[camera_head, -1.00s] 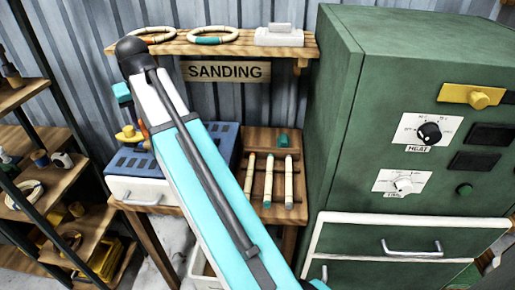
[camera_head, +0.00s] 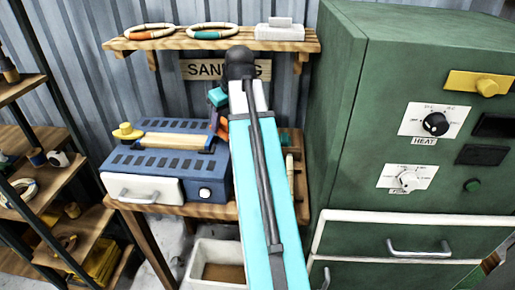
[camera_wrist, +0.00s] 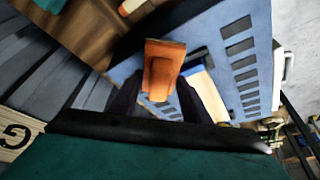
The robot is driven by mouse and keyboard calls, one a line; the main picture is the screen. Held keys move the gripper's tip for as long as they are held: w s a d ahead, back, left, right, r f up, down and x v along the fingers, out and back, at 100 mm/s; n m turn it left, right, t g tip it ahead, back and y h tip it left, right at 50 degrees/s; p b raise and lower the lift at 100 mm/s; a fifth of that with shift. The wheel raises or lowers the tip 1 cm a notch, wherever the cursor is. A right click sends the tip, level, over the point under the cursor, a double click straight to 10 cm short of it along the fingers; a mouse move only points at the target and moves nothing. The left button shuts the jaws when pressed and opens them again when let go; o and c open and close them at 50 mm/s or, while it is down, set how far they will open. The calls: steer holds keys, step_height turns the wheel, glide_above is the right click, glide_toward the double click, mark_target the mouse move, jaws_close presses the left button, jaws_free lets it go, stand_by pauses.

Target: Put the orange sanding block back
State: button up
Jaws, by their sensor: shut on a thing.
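My gripper (camera_head: 214,122) hangs over the right part of the blue slotted machine and is partly hidden by my arm in the head view. It is shut on the orange sanding block (camera_wrist: 163,68), which shows between its dark fingers in the wrist view. A sliver of the orange block also shows beside my arm in the head view (camera_head: 222,132). The block appears to be above the machine's top; I cannot tell the exact gap. The blue machine (camera_head: 165,162) carries a pale bar and a yellow knob on top.
A wooden bench (camera_head: 210,211) holds the machine; pale sticks (camera_head: 290,172) lie to its right, mostly behind my arm. A shelf (camera_head: 165,43) with rings and a white block (camera_head: 280,30) is above. A green cabinet (camera_head: 345,110) stands close on the right. A white bin (camera_head: 215,270) is below.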

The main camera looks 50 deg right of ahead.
steer(key=s+d+f+b, duration=0.4)
steer(key=s+f, duration=0.4)
steer(key=s, duration=0.2)
steer(key=shift+s+f+m, duration=0.25)
steer(key=shift+f+m, duration=0.05)
steer(key=shift+w+d+r+p, duration=0.2)
steer(key=shift+w+d+p, duration=0.1)
steer(key=shift+p, duration=0.8)
steer(key=shift+w+d+p, duration=0.25)
steer(key=shift+p, duration=0.85)
steer(key=d+p, duration=0.1)
steer(key=p, duration=0.4)
steer(key=shift+w, duration=0.4)
steer(key=shift+w+d+f+p, duration=0.65)
steer(key=shift+w+d+p, duration=0.2)
steer(key=shift+w+d, duration=0.95)
steer(key=shift+w+d+f+p, duration=0.8)
steer(key=shift+w+d, duration=0.65)
steer(key=shift+d, duration=0.7)
steer(key=shift+w+d+f+p, duration=0.55)
steer(key=shift+w+d+p, duration=0.4)
steer(key=shift+w+d, duration=0.85)
steer(key=shift+s+d, duration=0.2)
steer(key=shift+f+p, duration=0.6)
steer(key=shift+f, duration=1.15)
